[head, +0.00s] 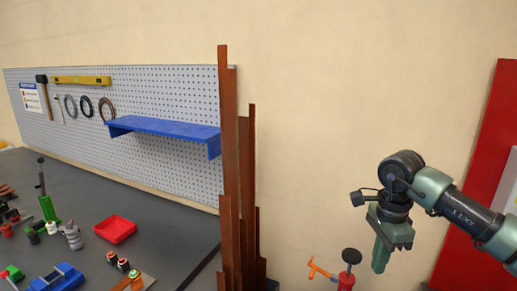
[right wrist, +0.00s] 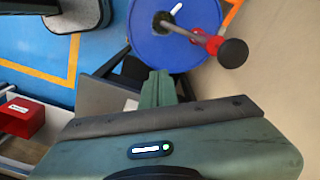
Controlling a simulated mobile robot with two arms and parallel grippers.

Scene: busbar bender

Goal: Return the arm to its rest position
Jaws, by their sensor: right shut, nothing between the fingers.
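My right gripper (head: 380,262) hangs pointing down at the right of the head view, in front of the bare wall. Its green fingers are together with nothing between them. The closed fingers also show in the right wrist view (right wrist: 158,90), above the floor. My left gripper is in neither view.
The dark workbench (head: 160,215) holds a red tray (head: 115,229) and several tools. A red panel (head: 480,160) stands at the right.

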